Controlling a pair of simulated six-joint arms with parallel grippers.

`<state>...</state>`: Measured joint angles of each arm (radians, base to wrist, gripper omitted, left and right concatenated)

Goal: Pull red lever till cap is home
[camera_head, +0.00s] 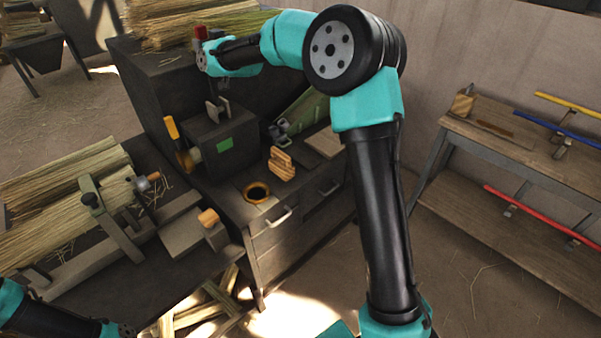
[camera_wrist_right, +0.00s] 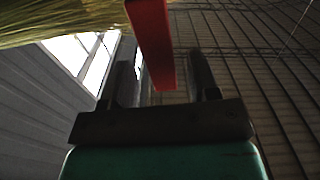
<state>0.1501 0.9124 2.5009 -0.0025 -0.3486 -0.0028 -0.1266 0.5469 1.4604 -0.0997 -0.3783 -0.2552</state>
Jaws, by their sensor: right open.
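The red lever (camera_head: 200,33) stands above the dark machine on the cabinet, at the top left of the head view. In the right wrist view the red lever (camera_wrist_right: 154,45) comes down between the two dark fingers of my right gripper (camera_wrist_right: 160,75). The gripper is open, with a gap visible beside the lever. In the head view my right wrist hides most of the fingers. A grey clamp-like part (camera_head: 218,110) sits on the machine below the lever. I cannot tell which part is the cap. My left arm shows at the bottom left corner; its fingers are out of frame.
The machine box (camera_head: 215,145) bears a green label and an orange handle (camera_head: 171,128). Straw bundles (camera_head: 60,205) lie at left. A shelf (camera_head: 500,145) with coloured rods stands at right.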

